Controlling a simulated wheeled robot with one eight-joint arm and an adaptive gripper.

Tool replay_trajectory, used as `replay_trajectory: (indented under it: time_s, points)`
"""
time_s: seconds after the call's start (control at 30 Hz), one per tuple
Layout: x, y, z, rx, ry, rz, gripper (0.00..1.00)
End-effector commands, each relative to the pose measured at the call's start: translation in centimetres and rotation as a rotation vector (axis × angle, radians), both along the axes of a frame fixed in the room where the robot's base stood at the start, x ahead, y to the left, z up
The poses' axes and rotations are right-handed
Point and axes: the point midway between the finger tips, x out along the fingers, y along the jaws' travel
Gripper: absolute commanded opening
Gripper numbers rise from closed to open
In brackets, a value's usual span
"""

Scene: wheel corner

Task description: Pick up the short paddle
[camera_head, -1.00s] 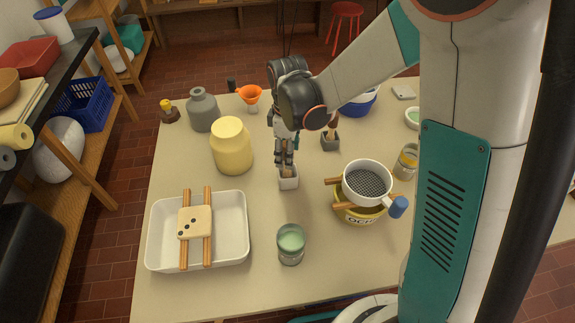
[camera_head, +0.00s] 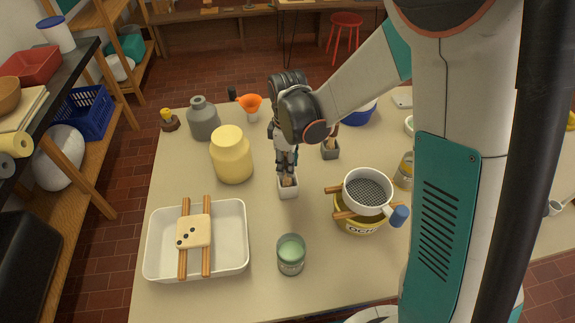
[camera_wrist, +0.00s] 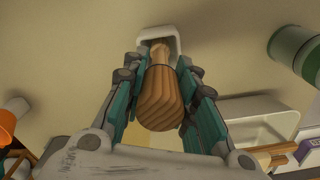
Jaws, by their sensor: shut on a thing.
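A wooden paddle (camera_wrist: 158,95) stands with its narrow part in a small white holder (camera_head: 288,188) on the table. Its broad, striped end points toward my wrist camera. My gripper (camera_head: 287,172) points down over the holder, shut on the paddle, with a finger on each side of it in the wrist view (camera_wrist: 160,85). The holder's rim (camera_wrist: 175,42) shows around the paddle's far part. The paddle's lower end is hidden inside the holder. In the head view, only a small part of the paddle (camera_head: 289,181) shows below my fingers.
A dark grey holder (camera_head: 330,150) stands behind to the right. A yellow jar (camera_head: 232,158) is to the left, a green-topped glass (camera_head: 291,256) in front, and a sieve (camera_head: 368,190) over a yellow tub at right. A white tray (camera_head: 233,262) lies at front left.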

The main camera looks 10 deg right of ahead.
Motion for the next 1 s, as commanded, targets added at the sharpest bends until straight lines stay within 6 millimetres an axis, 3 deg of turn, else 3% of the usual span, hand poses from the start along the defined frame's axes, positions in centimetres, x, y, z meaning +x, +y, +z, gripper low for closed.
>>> replay_trajectory:
  time_s: [0.27,0.8,1.0]
  points:
    - [0.0,0.0,3.3,0.000,0.000,0.000,0.02]
    - [0.0,0.0,15.2,0.000,0.000,0.000,0.02]
    - [0.0,0.0,18.1,0.000,0.000,0.000,0.02]
